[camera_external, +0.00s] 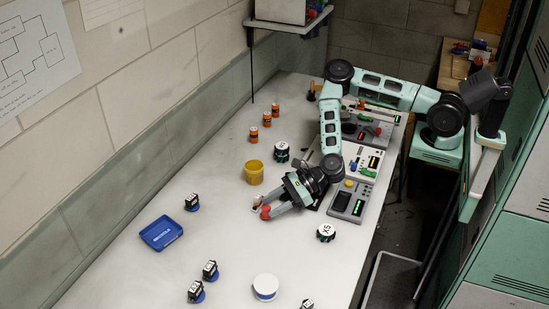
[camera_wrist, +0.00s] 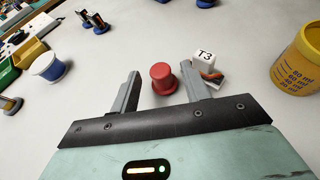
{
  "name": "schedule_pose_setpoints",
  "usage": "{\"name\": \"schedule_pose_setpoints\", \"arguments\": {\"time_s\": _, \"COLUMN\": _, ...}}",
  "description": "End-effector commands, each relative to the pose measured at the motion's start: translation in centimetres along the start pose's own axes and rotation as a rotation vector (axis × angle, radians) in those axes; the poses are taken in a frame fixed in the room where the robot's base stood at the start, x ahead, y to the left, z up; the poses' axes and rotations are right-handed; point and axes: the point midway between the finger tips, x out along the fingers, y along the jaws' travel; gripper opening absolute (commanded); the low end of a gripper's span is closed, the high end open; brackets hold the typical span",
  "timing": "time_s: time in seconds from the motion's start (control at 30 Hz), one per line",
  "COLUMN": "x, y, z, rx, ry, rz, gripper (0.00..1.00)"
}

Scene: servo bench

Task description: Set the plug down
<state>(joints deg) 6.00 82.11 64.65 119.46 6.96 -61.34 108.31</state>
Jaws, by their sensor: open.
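The red plug (camera_wrist: 163,79) stands on the pale bench top (camera_wrist: 120,50), in the wrist view between the two grey fingers of my gripper (camera_wrist: 160,72). The fingers are apart, with gaps visible on both sides of the plug, so my gripper is open. In the external view the plug (camera_external: 266,212) shows as a small red spot at the tips of my gripper (camera_external: 269,206), low over the bench. How close the fingertips are to the bench top is hard to tell.
A white block marked T3 (camera_wrist: 204,59) is close to the right finger. A yellow measuring cup (camera_external: 254,173) is just behind my gripper. Grey instrument units (camera_external: 349,200) line the right edge. A blue tray (camera_external: 161,233) and a white round tub (camera_external: 265,287) stand nearer the front.

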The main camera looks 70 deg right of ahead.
Motion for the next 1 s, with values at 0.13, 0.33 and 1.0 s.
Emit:
{"name": "schedule_pose_setpoints", "arguments": {"time_s": 0.13, "x": -3.3, "y": 0.0, "z": -0.1, "rx": -0.001, "ry": 0.001, "rz": 0.001, "gripper": 0.46}}
{"name": "schedule_pose_setpoints", "arguments": {"time_s": 0.33, "x": -6.3, "y": 0.0, "z": -0.1, "rx": -0.001, "ry": 0.0, "rz": 0.0, "gripper": 0.46}}
{"name": "schedule_pose_setpoints", "arguments": {"time_s": 1.0, "x": -7.7, "y": -0.1, "z": 0.4, "rx": -0.001, "ry": -0.001, "rz": -0.002, "gripper": 0.45}}
